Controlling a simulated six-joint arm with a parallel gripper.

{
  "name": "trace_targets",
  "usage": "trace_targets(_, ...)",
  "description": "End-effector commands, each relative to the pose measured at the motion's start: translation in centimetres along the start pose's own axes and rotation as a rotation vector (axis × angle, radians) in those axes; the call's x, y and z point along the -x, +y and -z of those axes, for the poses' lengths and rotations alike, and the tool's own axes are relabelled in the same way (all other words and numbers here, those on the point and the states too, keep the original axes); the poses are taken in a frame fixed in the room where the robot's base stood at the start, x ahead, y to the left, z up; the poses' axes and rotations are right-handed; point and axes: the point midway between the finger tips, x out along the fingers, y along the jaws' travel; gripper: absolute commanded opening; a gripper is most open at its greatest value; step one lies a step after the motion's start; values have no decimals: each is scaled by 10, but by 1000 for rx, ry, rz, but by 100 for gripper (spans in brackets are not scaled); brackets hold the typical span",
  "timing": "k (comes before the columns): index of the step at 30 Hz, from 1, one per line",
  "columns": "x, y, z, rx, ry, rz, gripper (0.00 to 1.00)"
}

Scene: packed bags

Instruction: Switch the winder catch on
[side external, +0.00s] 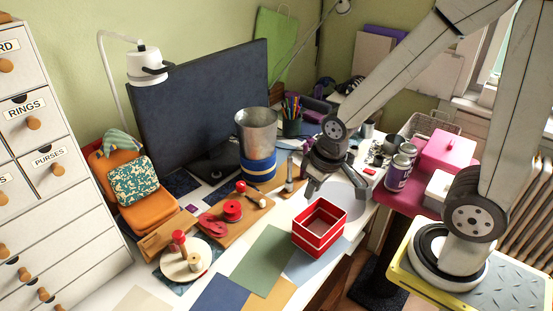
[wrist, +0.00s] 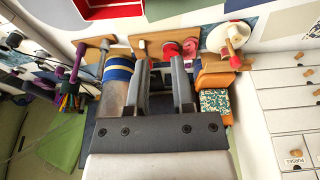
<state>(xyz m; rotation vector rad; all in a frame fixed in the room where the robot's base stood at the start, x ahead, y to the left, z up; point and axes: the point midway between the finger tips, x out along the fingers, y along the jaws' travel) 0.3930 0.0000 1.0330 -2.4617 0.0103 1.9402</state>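My gripper (side external: 320,178) hangs over the desk near the red box, right of the winding things. In the wrist view my gripper (wrist: 162,66) has its two fingers apart with nothing between them. A wooden board (side external: 252,211) carries a red spool (side external: 232,210), a flat red piece (side external: 211,223) and a red-topped peg. Left of it, a round cream disc (side external: 172,266) bears a red-knobbed post (side external: 179,239) and a small wooden spool. The disc also shows in the wrist view (wrist: 216,38). I cannot tell which part is the winder catch, or its setting.
A red box (side external: 320,229) stands below my gripper. A metal bin (side external: 257,133) with a blue-banded base stands behind the board. An orange bag (side external: 146,215) and a dark monitor (side external: 200,100) stand at the back left. Flat coloured sheets (side external: 262,260) cover the desk front.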

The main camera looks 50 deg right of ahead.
Motion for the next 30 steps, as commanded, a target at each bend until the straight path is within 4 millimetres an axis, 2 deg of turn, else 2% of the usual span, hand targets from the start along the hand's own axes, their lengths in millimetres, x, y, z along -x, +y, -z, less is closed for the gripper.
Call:
trace_targets(1,-1,1,1,-9,3,-1,11)
trace_targets(2,-2,1,2,-16,5,-2,2)
trace_targets(3,-4,2,4,-30,9,-3,0)
trace_targets(11,-25,13,21,-189,68,-11,0)
trace_targets(21,-68,33,51,-512,192,16,0)
trace_targets(30,-107,50,70,-798,296,89,0)
